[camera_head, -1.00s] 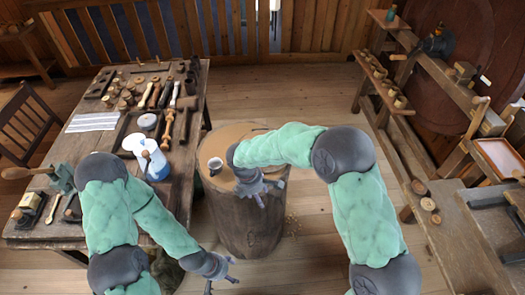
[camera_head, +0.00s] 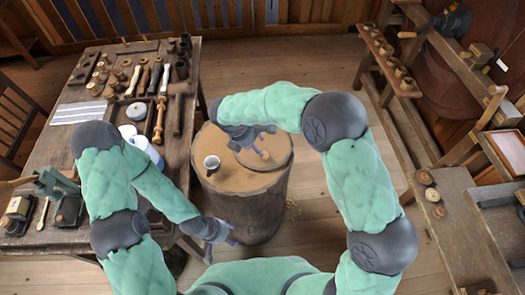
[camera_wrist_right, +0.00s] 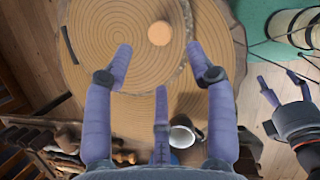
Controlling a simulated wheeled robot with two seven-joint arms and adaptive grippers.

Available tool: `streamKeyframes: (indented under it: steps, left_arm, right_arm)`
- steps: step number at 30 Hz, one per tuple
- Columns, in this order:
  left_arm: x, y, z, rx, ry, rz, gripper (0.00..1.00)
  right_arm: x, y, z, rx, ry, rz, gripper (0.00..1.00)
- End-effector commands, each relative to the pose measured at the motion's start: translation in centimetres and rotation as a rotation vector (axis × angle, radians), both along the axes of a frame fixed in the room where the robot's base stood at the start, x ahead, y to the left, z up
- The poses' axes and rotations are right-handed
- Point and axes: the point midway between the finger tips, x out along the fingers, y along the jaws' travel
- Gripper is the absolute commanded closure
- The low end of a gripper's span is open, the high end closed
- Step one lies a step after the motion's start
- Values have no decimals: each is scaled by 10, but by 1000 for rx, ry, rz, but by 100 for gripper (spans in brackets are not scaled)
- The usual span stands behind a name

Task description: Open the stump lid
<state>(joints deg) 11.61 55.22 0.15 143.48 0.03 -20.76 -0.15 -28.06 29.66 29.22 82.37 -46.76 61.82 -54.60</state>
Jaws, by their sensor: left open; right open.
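The tree stump (camera_head: 243,205) stands on the floor between the table and the shelving. Its round wooden lid (camera_head: 270,162) lies flat on the top and has a small round knob (camera_head: 264,154). In the right wrist view the lid (camera_wrist_right: 100,70) fills the middle, with the knob (camera_wrist_right: 159,33) beyond the fingertips. My right gripper (camera_head: 262,135) is open and empty above the lid, at the knob's far side in the head view. My left gripper (camera_head: 230,237) is open and empty at the stump's front left side, below its top.
A white cup (camera_head: 212,163) stands on the stump top beside the lid; it also shows in the right wrist view (camera_wrist_right: 183,133). A table (camera_head: 70,128) crowded with tools is close at left. Workbench and shelving stand at right.

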Motion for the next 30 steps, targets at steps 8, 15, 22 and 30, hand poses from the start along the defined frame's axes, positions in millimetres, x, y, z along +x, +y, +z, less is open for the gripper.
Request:
streamKeyframes:
  steps: [8,15,22,30]
  left_arm:
    - [1,0,-11,0,-1,0,36]
    - [1,0,-15,0,-1,0,36]
    - [1,0,-16,0,-1,0,36]
    - [1,0,-16,0,-1,0,36]
  right_arm:
    - [7,-18,-49,0,3,-2,44]
    - [11,-27,-72,-1,1,-2,44]
    - [12,-29,-76,1,0,-1,44]
    - [12,-29,-76,1,0,-1,75]
